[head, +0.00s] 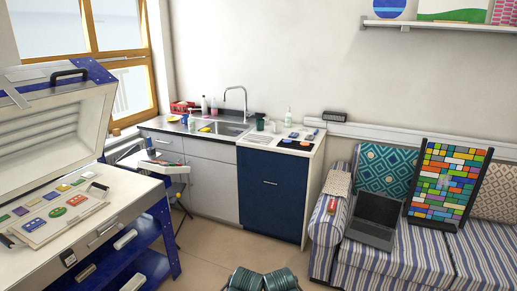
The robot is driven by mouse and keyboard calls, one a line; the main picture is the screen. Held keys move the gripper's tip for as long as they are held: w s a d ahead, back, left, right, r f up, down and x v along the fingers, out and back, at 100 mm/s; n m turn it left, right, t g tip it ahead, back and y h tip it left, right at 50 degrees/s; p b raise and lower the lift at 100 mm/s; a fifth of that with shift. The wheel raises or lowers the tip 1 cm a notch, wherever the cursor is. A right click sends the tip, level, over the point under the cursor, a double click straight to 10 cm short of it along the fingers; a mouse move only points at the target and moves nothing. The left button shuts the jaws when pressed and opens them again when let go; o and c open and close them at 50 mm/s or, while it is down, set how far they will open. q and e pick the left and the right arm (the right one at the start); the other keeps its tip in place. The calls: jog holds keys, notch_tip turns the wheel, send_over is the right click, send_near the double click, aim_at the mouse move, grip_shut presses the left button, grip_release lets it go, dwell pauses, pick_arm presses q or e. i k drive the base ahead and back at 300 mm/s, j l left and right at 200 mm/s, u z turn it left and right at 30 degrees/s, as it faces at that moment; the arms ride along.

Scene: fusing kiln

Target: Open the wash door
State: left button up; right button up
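A sink unit with a steel basin (222,129) stands against the far wall. Below it are pale grey fronts, with a drawer at the left and a closed cabinet door (212,186) under the basin. To its right is a dark blue door (270,200) with a small light handle (270,183) near its upper middle. The blue door is shut flush under a white top. I cannot tell for certain which of these fronts is the wash door. Neither of my grippers is in view.
An open kiln (88,222) with tiles on its bed stands at the left. A striped sofa (400,255) with a laptop (374,220) is at the right. Floor is clear (215,245) before the blue door.

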aim_at(273, 186)
jog(key=i, duration=1.85)
jog(key=i+j, duration=0.1)
jog(key=i, duration=1.75)
jog(key=l+z, duration=0.05)
jog(key=l, duration=0.05)
